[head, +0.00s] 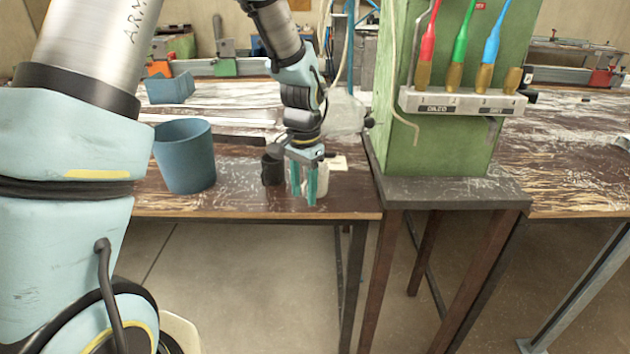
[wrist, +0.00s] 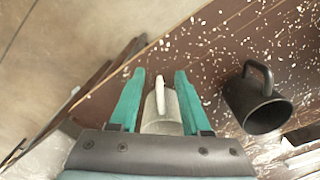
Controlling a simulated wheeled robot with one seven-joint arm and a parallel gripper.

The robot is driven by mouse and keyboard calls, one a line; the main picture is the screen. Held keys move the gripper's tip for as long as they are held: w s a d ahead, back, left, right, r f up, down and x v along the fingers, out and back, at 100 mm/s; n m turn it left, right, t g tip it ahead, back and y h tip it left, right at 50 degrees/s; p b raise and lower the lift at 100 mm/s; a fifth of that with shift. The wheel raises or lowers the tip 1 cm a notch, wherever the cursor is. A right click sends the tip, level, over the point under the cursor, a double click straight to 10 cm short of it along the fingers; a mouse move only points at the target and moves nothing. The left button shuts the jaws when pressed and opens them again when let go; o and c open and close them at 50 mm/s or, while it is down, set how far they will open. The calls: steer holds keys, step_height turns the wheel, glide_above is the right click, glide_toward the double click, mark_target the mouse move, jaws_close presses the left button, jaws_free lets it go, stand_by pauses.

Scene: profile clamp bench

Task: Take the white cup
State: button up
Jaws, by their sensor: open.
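The white cup (wrist: 167,110) stands near the front edge of the dark bench, with its handle showing in the wrist view. In the head view the white cup (head: 321,180) is partly hidden behind my gripper (head: 303,190). My gripper is open, and in the wrist view its two green fingers (wrist: 157,95) lie on either side of the cup. I cannot tell whether the fingers touch it.
A black mug (head: 272,168) stands close to the left of the white cup; it also shows in the wrist view (wrist: 252,100). A blue bucket (head: 186,158) stands farther left. A green cabinet (head: 450,140) with coloured tools rises at right. The bench edge is close.

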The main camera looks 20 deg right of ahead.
steer(key=shift+f, duration=0.1)
steer(key=shift+c, duration=0.3)
jaws_close()
stand_by(1.0)
